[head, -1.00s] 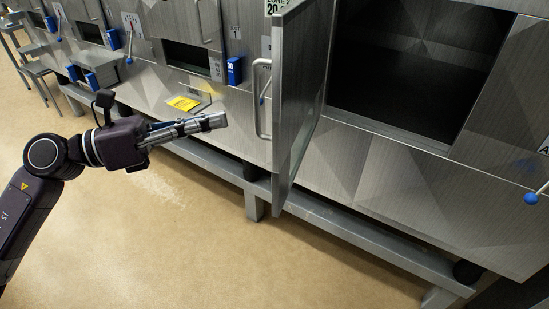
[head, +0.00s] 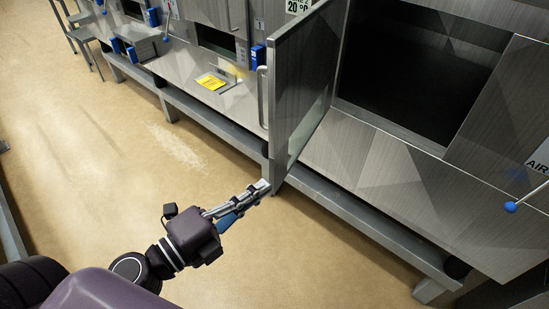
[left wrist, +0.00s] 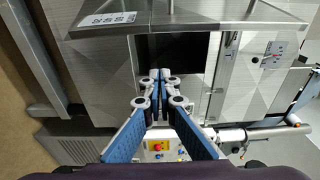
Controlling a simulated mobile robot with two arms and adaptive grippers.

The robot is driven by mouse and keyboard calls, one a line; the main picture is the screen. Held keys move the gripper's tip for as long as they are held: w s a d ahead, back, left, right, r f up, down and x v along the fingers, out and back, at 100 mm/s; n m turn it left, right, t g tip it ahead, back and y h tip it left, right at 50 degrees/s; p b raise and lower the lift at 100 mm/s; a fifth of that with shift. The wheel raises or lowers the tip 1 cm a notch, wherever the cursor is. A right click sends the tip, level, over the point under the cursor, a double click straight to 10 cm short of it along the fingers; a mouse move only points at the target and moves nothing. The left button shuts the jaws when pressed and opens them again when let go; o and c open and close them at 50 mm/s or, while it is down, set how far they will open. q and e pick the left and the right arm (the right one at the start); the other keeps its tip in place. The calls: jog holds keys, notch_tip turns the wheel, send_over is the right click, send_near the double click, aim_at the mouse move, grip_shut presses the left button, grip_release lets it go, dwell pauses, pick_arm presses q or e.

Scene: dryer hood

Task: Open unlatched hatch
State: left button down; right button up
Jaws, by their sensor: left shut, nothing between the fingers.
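The hatch door (head: 302,85) is a grey metal panel that stands swung out from the dryer front. A vertical bar handle (head: 262,97) is on its left face. The dark square opening (head: 415,70) shows to the right of the door. My left gripper (head: 262,187) is shut and empty, just below and left of the door's lower edge in the head view; whether it touches the door I cannot tell. In the left wrist view its closed fingers (left wrist: 158,78) point at a dark opening in a metal front. My right gripper is not in view.
A metal rail (head: 370,220) runs low along the dryer front. A blue-knobbed lever (head: 511,207) sticks out at the right. A yellow label (head: 212,82) lies on a ledge at the left. The tan floor (head: 90,150) is clear.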

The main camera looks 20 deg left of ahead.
aim_at(273, 162)
pick_arm(q)
jog(key=p+x, duration=0.6)
jog(key=x, duration=0.3)
jog(key=shift+a+b, duration=0.75)
jog(key=shift+a, duration=1.25)
jog(key=shift+w, duration=0.1)
